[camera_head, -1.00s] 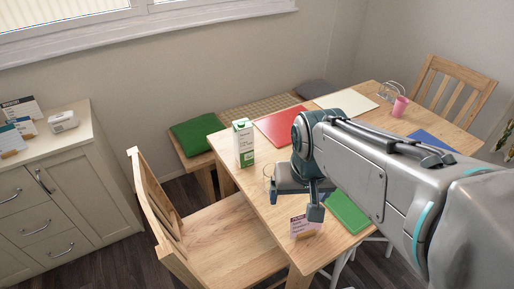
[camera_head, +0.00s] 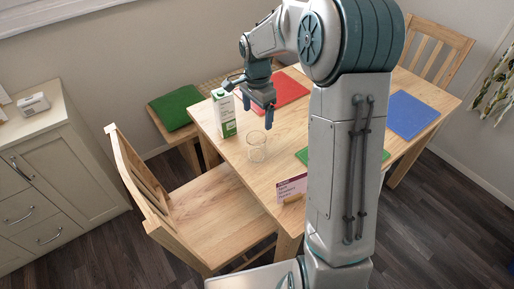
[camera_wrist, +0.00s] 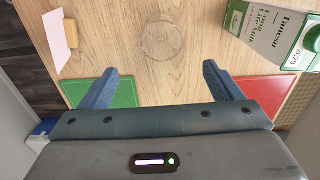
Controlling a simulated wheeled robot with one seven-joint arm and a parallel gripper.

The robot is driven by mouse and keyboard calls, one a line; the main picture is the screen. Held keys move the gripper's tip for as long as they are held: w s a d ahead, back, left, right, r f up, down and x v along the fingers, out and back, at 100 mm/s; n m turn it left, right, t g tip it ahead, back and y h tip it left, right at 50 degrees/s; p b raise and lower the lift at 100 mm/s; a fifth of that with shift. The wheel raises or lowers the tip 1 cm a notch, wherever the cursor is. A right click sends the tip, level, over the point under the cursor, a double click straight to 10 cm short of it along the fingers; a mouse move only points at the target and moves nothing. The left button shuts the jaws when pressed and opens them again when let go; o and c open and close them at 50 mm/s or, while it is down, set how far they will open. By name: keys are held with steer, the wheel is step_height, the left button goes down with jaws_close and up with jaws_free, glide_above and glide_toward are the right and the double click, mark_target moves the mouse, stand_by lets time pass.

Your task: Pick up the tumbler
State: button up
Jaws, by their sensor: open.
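The tumbler (camera_head: 257,147) is a clear glass standing on the wooden table near its left edge, close to the milk carton. In the wrist view the tumbler (camera_wrist: 160,40) shows as a faint round rim, beyond my fingertips and roughly midway between them. My gripper (camera_head: 256,116) hangs above the table, above and a little behind the tumbler in the head view. In the wrist view my gripper (camera_wrist: 160,80) has its two blue fingers wide apart, with nothing between them. It does not touch the tumbler.
A milk carton (camera_head: 224,114) stands close to the tumbler. A small card stand (camera_head: 291,189) is near the table's front edge. Red (camera_head: 288,92), green (camera_head: 302,157) and blue (camera_head: 413,114) mats lie on the table (camera_head: 257,182). A wooden chair (camera_head: 200,226) stands at the left.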

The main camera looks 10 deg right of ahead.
glide_toward(256, 143)
steer(key=s+f, duration=0.2)
steer(key=shift+s+a, duration=0.1)
steer(key=shift+s, duration=0.2)
steer(key=shift+a+f+p, duration=0.15)
steer(key=shift+f+p, duration=0.3)
steer(key=shift+f, duration=2.3)
steer(key=c, duration=1.3)
